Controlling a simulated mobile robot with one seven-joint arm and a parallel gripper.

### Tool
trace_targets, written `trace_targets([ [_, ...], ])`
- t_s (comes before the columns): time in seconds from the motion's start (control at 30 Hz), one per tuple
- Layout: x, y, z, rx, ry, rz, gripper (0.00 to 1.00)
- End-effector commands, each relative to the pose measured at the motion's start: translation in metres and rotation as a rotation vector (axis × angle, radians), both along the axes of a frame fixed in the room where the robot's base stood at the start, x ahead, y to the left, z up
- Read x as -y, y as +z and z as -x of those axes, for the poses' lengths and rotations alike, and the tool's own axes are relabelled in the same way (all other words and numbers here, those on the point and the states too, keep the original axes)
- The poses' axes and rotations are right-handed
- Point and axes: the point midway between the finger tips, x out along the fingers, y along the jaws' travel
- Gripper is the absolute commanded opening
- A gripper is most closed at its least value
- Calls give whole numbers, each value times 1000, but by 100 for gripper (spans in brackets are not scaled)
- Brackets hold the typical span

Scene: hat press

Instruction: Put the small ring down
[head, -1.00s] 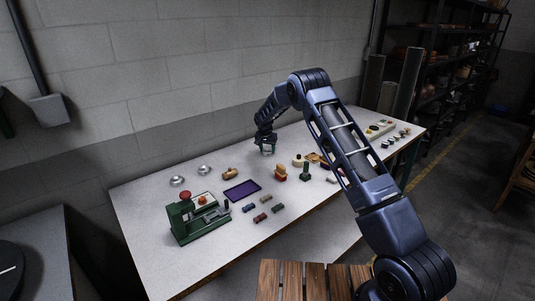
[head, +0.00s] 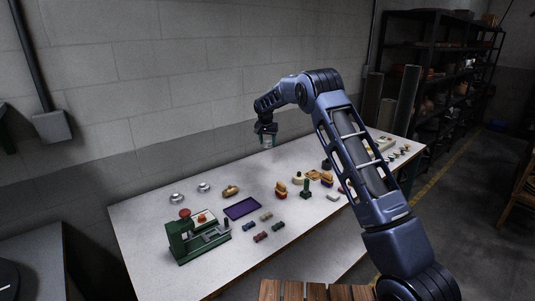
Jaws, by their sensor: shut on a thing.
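My gripper (head: 267,142) is at the end of the raised arm, above the back part of the table, with its fingers pointing down. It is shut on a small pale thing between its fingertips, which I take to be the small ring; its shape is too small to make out. There is a gap between the gripper and the tabletop. Two round silver pieces lie at the table's back left, one at the far left (head: 177,198) and one a little right of it (head: 203,187).
A green press (head: 190,240) stands at the front left. A purple tray (head: 242,208) lies mid-table, with several small coloured blocks (head: 261,237) in front. A brass piece (head: 230,191), a red and yellow piece (head: 281,190) and a green stand (head: 305,189) are nearby. The back middle is clear.

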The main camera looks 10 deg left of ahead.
Motion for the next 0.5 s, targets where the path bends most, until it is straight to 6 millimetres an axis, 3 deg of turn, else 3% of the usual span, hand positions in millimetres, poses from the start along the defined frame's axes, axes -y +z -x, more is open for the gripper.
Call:
trace_targets([
  [0.1, 0, 22, 0, 2, 0, -1, 25],
  [0.33, -4, 44, 1, 1, 1, 0, 25],
  [0.5, -39, 47, 17, -1, 5, 0, 25],
])
